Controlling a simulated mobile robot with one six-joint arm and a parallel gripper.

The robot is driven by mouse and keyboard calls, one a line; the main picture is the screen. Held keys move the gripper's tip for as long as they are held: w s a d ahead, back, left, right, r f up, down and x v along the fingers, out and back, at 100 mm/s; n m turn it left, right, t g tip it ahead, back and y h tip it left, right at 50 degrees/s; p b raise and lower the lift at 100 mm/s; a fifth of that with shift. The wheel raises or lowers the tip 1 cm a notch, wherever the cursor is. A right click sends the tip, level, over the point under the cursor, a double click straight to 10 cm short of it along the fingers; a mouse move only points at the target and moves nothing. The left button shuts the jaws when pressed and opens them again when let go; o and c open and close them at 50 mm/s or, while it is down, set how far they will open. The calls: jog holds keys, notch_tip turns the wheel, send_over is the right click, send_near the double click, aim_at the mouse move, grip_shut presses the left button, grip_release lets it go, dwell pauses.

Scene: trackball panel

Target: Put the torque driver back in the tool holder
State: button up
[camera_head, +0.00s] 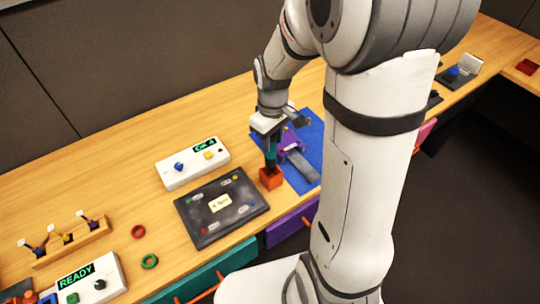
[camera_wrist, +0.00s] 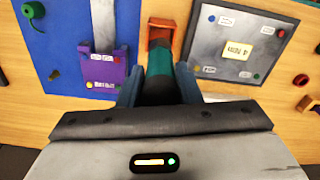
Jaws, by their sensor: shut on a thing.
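My gripper (camera_head: 270,134) is shut on the torque driver, a teal and black tool (camera_head: 271,157) that points down below the fingers. In the wrist view the driver (camera_wrist: 160,83) sits between the two fingers (camera_wrist: 158,88). The orange tool holder (camera_head: 270,180) stands on the bench directly below the driver. It also shows in the wrist view (camera_wrist: 178,27), where the driver's far end overlaps its opening. The driver's lower end meets the holder in the picture; I cannot tell how deep it sits inside, if at all.
A blue mat (camera_head: 308,170) with a purple fixture (camera_wrist: 104,70) lies on the other side. A white console (camera_head: 191,172) stands behind. Red (camera_head: 138,231) and green (camera_head: 150,261) rings lie farther left.

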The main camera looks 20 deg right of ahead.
aim_at(272, 153)
jog(key=shift+w+f, duration=0.1)
jog(key=shift+f, duration=2.65)
jog(key=shift+f, duration=0.25)
jog(key=o, duration=1)
jog(key=shift+r, duration=0.1)
notch_tip(272, 153, up, 12)
jog(key=shift+r, duration=0.1)
jog(key=s+r+m+t, duration=0.1)
jog(key=s+r+m, duration=0.1)
jog(key=s, duration=0.2)
jog(key=s+r+m+t, duration=0.1)
jog(key=s+r+m, duration=0.1)
jog(key=s, duration=0.3)
jog(key=s+r+m+t, duration=0.1)
jog(key=s+r+m, duration=0.1)
jog(key=s, duration=0.3)
jog(key=shift+s, duration=0.15)
